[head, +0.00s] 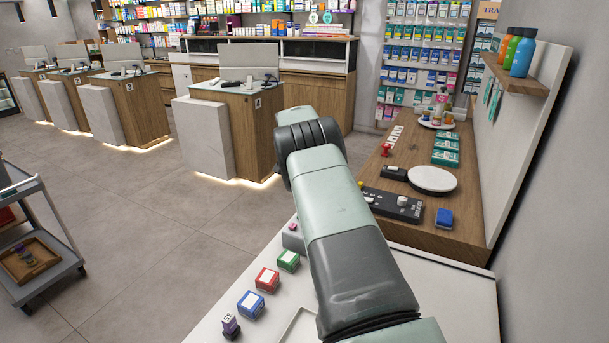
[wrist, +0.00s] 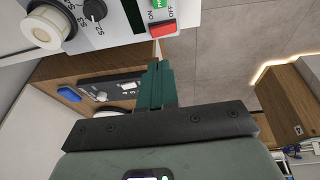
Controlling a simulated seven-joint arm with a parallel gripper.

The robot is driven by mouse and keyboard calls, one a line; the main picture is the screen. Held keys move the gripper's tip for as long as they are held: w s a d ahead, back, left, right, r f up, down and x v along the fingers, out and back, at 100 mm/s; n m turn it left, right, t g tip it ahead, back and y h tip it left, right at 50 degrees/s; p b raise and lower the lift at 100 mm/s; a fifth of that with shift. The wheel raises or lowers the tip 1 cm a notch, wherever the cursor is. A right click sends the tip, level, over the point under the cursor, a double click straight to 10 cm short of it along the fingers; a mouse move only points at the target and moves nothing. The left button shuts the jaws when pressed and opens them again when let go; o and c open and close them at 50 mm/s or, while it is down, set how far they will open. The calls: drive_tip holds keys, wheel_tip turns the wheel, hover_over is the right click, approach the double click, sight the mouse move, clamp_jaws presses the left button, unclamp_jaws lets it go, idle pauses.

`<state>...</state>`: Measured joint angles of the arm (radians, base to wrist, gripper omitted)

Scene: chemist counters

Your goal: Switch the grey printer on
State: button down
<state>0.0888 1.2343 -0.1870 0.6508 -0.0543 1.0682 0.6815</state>
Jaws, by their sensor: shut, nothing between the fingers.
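A light grey panel (wrist: 120,28) fills the top of the wrist view and carries a rocker switch (wrist: 161,29). I cannot tell for certain that this panel is the grey printer. My gripper (wrist: 158,68) is shut and empty, its dark green fingertips just below the red part in the picture, apparently apart from it. In the head view my arm hides my gripper.
The panel also has a black dial (wrist: 94,9) and a white round knob-like part (wrist: 46,27). Several coloured boxes, including a red one (head: 267,279), stand on the white counter (head: 465,305). A wooden counter (head: 425,219) holds a black device and a white round plate (head: 432,180).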

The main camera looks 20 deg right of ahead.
drive_tip(key=x, duration=0.6)
drive_tip(key=s+x, duration=0.1)
drive_tip(key=x, duration=0.1)
drive_tip(key=shift+f, duration=0.5)
drive_tip(key=shift+s+d+f+t+y, duration=0.2)
drive_tip(key=shift+f+t+y, duration=0.2)
drive_tip(key=shift+y, duration=0.1)
drive_tip(key=shift+f, duration=0.1)
drive_tip(key=shift+w+a, duration=0.6)
drive_tip(key=shift+a, duration=0.2)
wheel_tip(320, 180, up, 5)
drive_tip(key=shift+d+r, duration=0.15)
drive_tip(key=shift+r, duration=0.05)
drive_tip(key=s+d+v, duration=0.1)
drive_tip(key=v, duration=0.8)
drive_tip(key=shift+a, duration=0.2)
